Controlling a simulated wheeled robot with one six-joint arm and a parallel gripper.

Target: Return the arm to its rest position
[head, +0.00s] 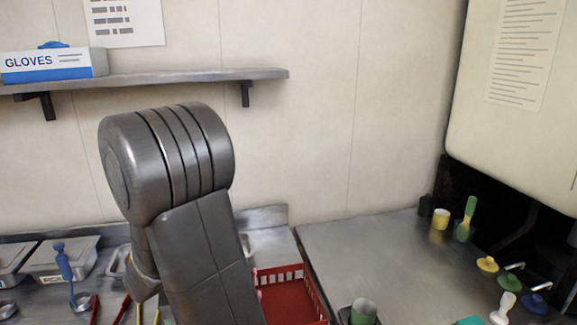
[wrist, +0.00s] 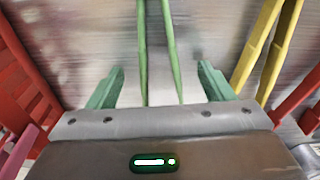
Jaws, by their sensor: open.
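My arm rises in front of the wall in the head view, and its lower part hides some of the counter. My gripper is out of sight there. In the wrist view my gripper (wrist: 160,85) is open, with its two green fingers set wide apart. Long green handles (wrist: 158,45) run over the metal surface ahead, between the finger lines. I cannot tell how far they are from the fingers. Nothing is visibly held.
A red basket (head: 293,295) stands right of my arm; red and yellow handles (wrist: 268,50) flank the gripper. Lidded bins and a blue ladle (head: 64,262) are at left. A shelf (head: 200,76) with a glove box (head: 52,66) hangs above. The right counter (head: 350,250) is partly clear.

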